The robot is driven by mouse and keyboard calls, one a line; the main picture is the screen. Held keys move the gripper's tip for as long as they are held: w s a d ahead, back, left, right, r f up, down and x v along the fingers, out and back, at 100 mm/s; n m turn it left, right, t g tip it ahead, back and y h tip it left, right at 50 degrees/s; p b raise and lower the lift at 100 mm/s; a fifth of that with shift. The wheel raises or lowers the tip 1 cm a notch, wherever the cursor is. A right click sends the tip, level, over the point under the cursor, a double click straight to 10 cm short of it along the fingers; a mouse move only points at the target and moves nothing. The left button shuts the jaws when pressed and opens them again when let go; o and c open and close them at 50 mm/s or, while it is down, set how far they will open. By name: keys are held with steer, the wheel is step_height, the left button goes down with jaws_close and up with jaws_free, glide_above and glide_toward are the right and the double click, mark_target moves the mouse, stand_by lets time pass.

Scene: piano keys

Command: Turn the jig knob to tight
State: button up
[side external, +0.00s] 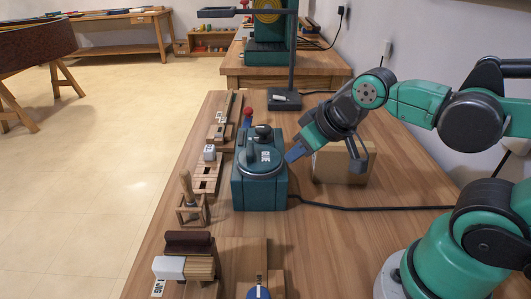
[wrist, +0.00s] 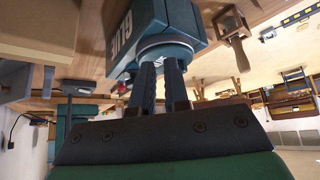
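A wooden jig (side external: 235,262) stands at the bottom edge of the side external view, with a "JIG" label (side external: 158,288) at its left. A blue round knob (side external: 258,293) is on its front, partly cut off by the frame edge; its setting cannot be read. My gripper (side external: 291,156) is well behind the jig, beside the right side of a teal glue pot (side external: 262,190). In the wrist view my gripper (wrist: 160,66) has two dark fingers with a narrow gap between them and nothing seen held. Whether the fingertips touch the glue pot (wrist: 175,20) cannot be told.
A cardboard-coloured box (side external: 343,163) stands right of my gripper. A black cable (side external: 370,208) crosses the bench. Wooden pieces and a small stand (side external: 191,205) line the bench's left edge. The bench top (side external: 335,245) between the jig and my base is clear.

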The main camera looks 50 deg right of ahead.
steer(key=o, duration=0.8)
steer(key=a+n+g, duration=0.1)
steer(key=a+n, duration=0.1)
steer(key=a+f+n+y, duration=0.1)
steer(key=a+n, duration=0.1)
steer(key=a, duration=0.1)
steer(key=s+a+n+g, duration=0.1)
steer(key=a+n, duration=0.1)
steer(key=shift+a+f+n+g, duration=0.2)
steer(key=shift+f+n+g, duration=0.1)
steer(key=shift+o, duration=0.2)
steer(key=n+g+h, duration=0.1)
steer(key=n+g, duration=0.3)
steer(key=n, duration=0.7)
glide_above(258, 296)
step_height(258, 296, down, 3)
steer(key=shift+f, duration=3)
jaws_close()
